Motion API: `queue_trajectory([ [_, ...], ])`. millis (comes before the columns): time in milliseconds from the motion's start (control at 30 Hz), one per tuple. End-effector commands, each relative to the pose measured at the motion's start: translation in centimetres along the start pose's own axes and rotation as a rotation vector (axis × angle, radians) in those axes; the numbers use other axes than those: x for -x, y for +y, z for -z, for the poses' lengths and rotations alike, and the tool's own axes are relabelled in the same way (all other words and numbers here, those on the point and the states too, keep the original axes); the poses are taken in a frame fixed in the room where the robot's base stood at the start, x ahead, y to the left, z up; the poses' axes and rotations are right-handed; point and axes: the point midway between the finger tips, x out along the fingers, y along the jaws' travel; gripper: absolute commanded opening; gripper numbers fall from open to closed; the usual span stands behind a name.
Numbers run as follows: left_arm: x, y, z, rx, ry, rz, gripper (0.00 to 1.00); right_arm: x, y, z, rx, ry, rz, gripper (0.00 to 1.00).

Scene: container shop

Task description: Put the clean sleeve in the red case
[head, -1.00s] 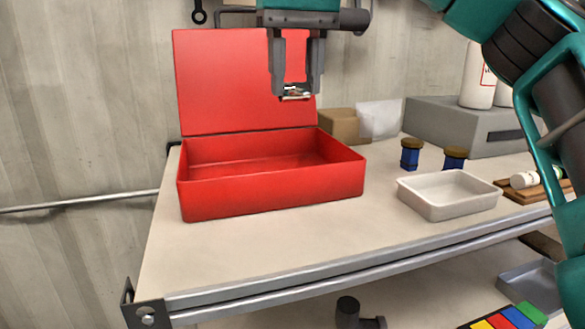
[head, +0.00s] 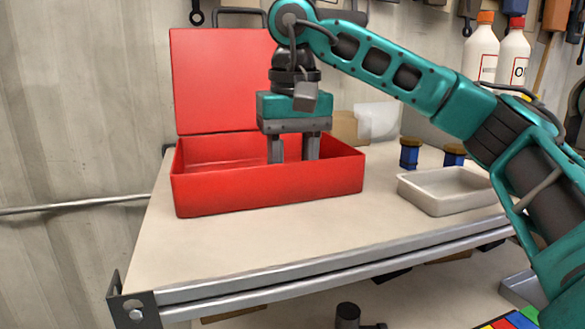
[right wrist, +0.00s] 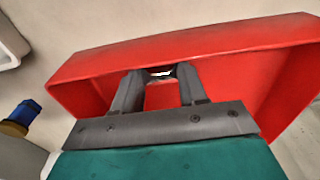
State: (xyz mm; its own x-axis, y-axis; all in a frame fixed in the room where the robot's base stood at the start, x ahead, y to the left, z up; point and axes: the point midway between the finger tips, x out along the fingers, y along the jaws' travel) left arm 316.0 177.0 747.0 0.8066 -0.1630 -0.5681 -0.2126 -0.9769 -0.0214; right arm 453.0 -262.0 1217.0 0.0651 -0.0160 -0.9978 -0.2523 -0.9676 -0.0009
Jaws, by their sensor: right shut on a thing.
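The red case (head: 268,190) stands open on the bench, its lid (head: 215,85) upright at the back. My right gripper (head: 293,158) points down into the case's right half, its fingertips partly behind the front wall. In the right wrist view my right gripper (right wrist: 158,74) is shut on a small, shiny, pale thing, the sleeve (right wrist: 160,71), inside the case. Most of the sleeve is hidden by the fingers, and I cannot tell whether it touches the case floor. In the head view the front wall hides it. My left gripper is not in view.
A white tray (head: 445,192) lies right of the case. Two blue pieces with brown tops (head: 410,154) stand behind it. White bottles (head: 512,55) and a brown box (head: 343,127) are farther back. The bench front left is clear.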

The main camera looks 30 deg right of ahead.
Motion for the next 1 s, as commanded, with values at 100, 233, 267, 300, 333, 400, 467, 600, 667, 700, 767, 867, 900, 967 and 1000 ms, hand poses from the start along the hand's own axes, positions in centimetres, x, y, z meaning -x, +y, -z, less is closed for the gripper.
queue_trajectory([
  [100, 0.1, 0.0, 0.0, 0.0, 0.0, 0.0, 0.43, 0.2, 0.0, 0.0, 0.0, 0.002, 0.001, 0.03],
  [233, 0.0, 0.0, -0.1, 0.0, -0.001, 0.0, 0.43, -0.1, 0.0, 0.0, 0.0, 0.001, 0.001, 0.03],
  [267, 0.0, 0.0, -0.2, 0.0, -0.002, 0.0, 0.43, -0.2, 0.0, 0.0, 0.0, 0.001, 0.001, 0.03],
  [300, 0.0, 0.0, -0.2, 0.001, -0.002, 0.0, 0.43, -0.2, 0.0, 0.0, 0.0, 0.001, 0.001, 0.43],
  [333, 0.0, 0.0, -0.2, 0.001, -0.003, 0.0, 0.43, -0.1, 0.0, 0.0, 0.0, 0.002, 0.001, 0.46],
  [400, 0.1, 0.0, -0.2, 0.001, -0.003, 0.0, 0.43, -0.1, 0.0, 0.0, 0.0, 0.001, 0.001, 0.52],
  [467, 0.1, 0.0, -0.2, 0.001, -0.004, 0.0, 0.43, -0.1, 0.0, 0.0, 0.0, 0.001, 0.001, 0.58],
  [600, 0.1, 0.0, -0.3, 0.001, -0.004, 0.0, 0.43, -0.1, 0.0, 0.0, 0.0, 0.001, 0.001, 0.67],
  [667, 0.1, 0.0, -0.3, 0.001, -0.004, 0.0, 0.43, -0.1, 0.0, 0.0, 0.0, 0.001, 0.001, 0.67],
  [700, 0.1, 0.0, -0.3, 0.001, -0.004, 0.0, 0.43, -0.1, 0.0, 0.0, 0.0, 0.001, 0.001, 0.67],
  [767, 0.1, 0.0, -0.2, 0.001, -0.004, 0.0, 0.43, -0.1, 0.0, 0.0, 0.0, 0.001, 0.001, 0.67],
  [867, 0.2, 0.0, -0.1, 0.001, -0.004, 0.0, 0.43, 0.3, 0.0, 0.0, 0.0, 0.002, 0.001, 0.67],
  [900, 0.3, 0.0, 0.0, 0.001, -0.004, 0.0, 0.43, 0.6, 0.0, 0.0, 0.001, 0.002, 0.001, 0.67],
  [967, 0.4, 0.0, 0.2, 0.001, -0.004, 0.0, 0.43, 1.4, -0.1, 0.1, 0.001, 0.003, 0.002, 0.67],
  [1000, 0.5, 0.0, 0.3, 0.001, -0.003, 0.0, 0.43, 2.2, 0.0, 0.1, 0.0, 0.003, 0.002, 0.67],
])
